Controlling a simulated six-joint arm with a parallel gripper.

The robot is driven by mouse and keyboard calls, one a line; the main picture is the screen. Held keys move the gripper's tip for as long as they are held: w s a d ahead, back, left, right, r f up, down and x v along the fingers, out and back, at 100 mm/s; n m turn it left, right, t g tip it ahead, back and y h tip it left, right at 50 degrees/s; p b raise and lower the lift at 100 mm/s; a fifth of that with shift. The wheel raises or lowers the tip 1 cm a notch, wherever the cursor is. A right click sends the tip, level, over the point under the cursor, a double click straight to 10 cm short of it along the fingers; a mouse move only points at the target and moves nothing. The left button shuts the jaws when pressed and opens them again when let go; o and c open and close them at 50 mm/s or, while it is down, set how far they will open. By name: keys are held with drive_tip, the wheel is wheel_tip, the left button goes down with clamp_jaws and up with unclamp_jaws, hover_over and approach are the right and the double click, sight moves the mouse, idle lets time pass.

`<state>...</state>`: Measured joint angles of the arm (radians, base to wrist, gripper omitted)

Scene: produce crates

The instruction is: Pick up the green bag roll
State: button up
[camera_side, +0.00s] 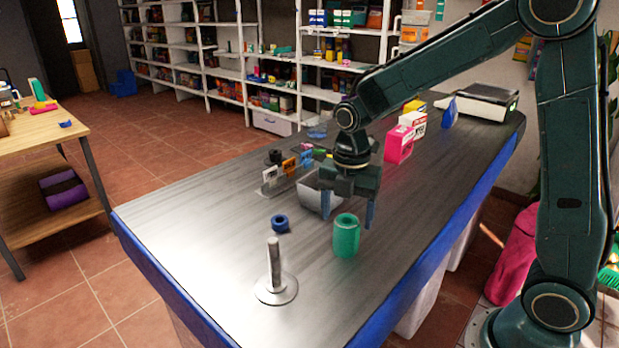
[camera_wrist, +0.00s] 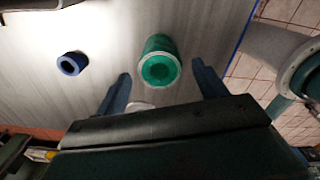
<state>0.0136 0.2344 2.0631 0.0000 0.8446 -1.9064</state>
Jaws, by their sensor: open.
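The green bag roll (camera_side: 346,236) stands upright on the metal counter in the side view. In the wrist view the green bag roll (camera_wrist: 159,64) shows its round end, just beyond my fingertips and roughly between their lines. My gripper (camera_side: 348,215) points down above the counter, behind the roll in the side view, with its fingers apart and nothing between them. In the wrist view my gripper (camera_wrist: 161,76) shows two blue fingers spread wide. I cannot tell the exact height of the fingertips above the counter.
A small blue ring (camera_side: 280,223) lies left of the roll. A metal post on a round base (camera_side: 275,284) stands in front. A grey bin (camera_side: 314,196) is partly hidden behind my gripper. Pink box (camera_side: 399,145) and other goods stand farther back. The counter's front left is clear.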

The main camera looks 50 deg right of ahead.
drive_tip(key=shift+f, duration=1.65)
drive_tip(key=c, duration=1.2)
drive_tip(key=shift+o, duration=0.2)
drive_tip(key=shift+r, duration=0.1)
wheel_tip(320, 180, up, 20)
